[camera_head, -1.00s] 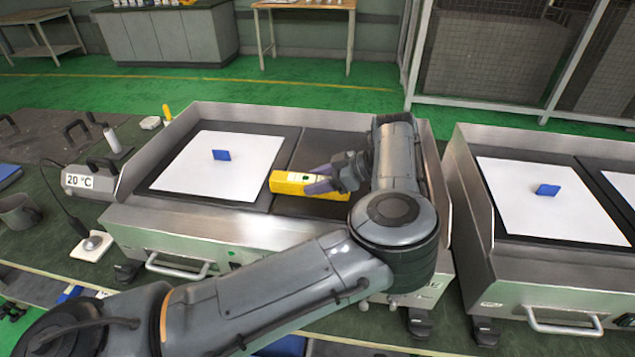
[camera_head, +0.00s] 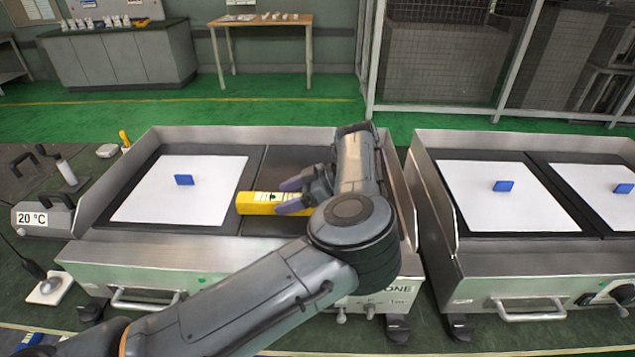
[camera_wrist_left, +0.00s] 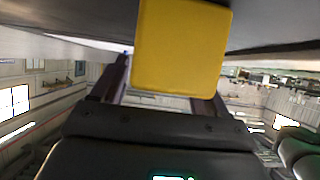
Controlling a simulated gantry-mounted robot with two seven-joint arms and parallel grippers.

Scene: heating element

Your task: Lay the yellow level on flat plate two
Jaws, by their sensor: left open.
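The yellow level (camera_head: 256,203) lies across the dark bare right-hand plate (camera_head: 285,162) of the left griddle, its left end close to the seam with the other plate. My left gripper (camera_head: 291,196) is open, with its purple-grey fingertips on either side of the level; its right part is hidden behind the gripper and arm. In the left wrist view, the yellow end of the level (camera_wrist_left: 180,45) shows large between my spread fingers (camera_wrist_left: 165,88). Whether a finger touches it cannot be told. My right gripper is not in view.
White sheets with small blue blocks lie on the left griddle's other plate (camera_head: 145,180) and on the right griddle (camera_head: 540,225). Raised metal walls edge both griddles. A 20 °C display (camera_head: 32,218) and hand tools stand on the bench at left.

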